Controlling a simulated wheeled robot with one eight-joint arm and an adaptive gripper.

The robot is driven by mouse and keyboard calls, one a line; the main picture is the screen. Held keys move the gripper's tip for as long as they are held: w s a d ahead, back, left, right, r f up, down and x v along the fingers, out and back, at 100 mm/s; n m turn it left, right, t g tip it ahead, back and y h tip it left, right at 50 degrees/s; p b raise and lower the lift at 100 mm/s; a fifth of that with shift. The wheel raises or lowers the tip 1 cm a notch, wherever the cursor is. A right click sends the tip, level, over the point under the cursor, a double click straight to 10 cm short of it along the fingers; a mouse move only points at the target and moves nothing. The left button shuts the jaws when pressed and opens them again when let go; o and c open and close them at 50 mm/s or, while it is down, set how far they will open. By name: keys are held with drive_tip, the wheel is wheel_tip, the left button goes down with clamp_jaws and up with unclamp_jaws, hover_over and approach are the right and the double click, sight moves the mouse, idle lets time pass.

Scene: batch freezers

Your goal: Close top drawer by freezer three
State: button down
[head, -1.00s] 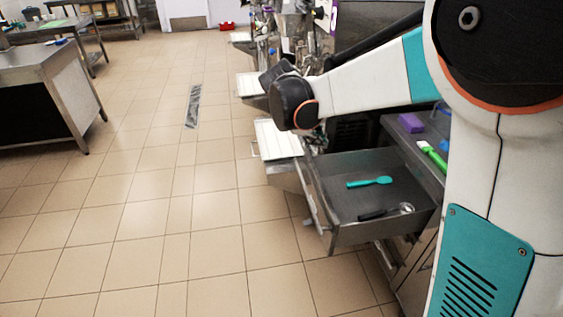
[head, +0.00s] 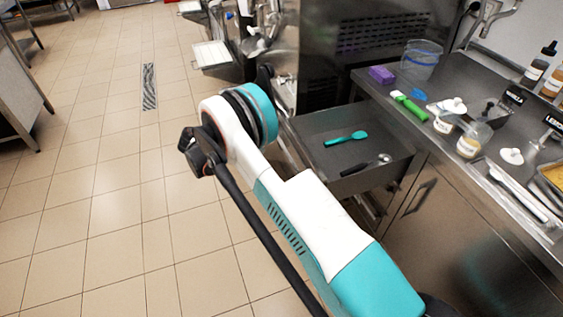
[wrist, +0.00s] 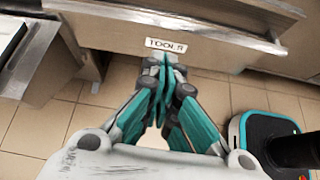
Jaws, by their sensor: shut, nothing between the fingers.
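The top drawer (head: 318,125) is pulled out from under the steel counter in the head view. It holds a teal spatula (head: 346,138) and a black-handled scoop (head: 366,164). In the wrist view the drawer front (wrist: 215,38) carries a "TOOLS" label (wrist: 166,45). My gripper (wrist: 163,66) is shut and empty, its fingertips close to the drawer front just below the label. I cannot tell whether they touch it.
The counter (head: 450,150) holds a purple block (head: 382,75), a green-handled tool (head: 408,105), a clear tub (head: 421,60), jars and bottles. Freezers stand at the back. Open tiled floor (head: 120,230) lies to the left. My base shows in the wrist view.

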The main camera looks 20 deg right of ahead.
drive_tip(key=b+x, duration=0.5)
drive_tip(key=x, duration=0.9)
drive_tip(key=shift+s, duration=0.25)
drive_tip(key=shift+d+f, duration=0.1)
drive_tip(key=shift+d, duration=0.05)
